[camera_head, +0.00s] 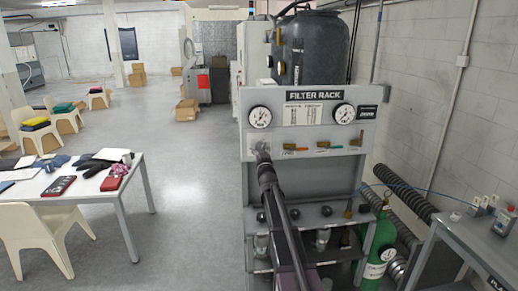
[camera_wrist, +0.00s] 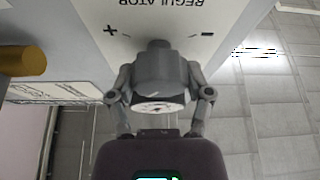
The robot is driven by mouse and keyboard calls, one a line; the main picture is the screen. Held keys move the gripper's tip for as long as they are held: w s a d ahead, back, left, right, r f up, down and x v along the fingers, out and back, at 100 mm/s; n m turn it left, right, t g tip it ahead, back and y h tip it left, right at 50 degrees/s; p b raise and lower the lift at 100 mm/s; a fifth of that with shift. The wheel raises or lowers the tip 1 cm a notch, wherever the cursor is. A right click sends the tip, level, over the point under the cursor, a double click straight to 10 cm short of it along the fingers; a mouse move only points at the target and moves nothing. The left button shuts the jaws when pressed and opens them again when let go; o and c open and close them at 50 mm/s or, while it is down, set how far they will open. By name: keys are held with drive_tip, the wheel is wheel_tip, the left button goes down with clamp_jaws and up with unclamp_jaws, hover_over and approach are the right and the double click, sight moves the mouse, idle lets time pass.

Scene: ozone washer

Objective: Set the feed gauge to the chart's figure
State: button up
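The filter rack panel (camera_head: 315,95) carries two round white gauges, a left gauge (camera_head: 260,117) and a right gauge (camera_head: 344,113). Their captions and needle readings are too small to read surely. A small printed chart (camera_head: 303,114) sits between them, its figures unreadable. My gripper (camera_head: 263,152) is at the panel just below the left gauge. In the wrist view, my gripper (camera_wrist: 160,80) has a finger on each side of the grey regulator knob (camera_wrist: 158,70), seemingly touching it. An upside-down REGULATOR label (camera_wrist: 157,4) with plus and minus marks is behind the knob.
Several small coloured-handled valves (camera_head: 323,145) line the panel to the right; a brass-coloured cylinder (camera_wrist: 22,61) is close to the knob in the wrist view. A green gas cylinder (camera_head: 378,255) and side table (camera_head: 480,245) stand right. Open floor (camera_head: 190,180) lies left.

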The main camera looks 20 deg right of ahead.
drive_tip(key=c, duration=0.3)
drive_tip(key=shift+n+y, duration=0.4)
drive_tip(key=shift+n, duration=0.3)
drive_tip(key=shift+c, duration=0.2)
drive_tip(key=n+y, duration=0.2)
drive_tip(key=n, duration=0.2)
drive_tip(key=shift+r+p, duration=0.1)
drive_tip(key=shift+p, duration=0.3)
drive_tip(key=shift+w+n+g+y+p, duration=0.25)
drive_tip(key=shift+n+y, duration=0.4)
drive_tip(key=shift+n, duration=0.75)
drive_tip(key=shift+s+n+g+y+p, duration=0.15)
drive_tip(key=shift+n+y+p, duration=0.35)
drive_tip(key=shift+n, duration=0.9)
drive_tip(key=o, duration=1.1)
drive_tip(key=shift+a, duration=0.1)
drive_tip(key=shift+o, duration=0.2)
drive_tip(key=shift+s+f, duration=0.2)
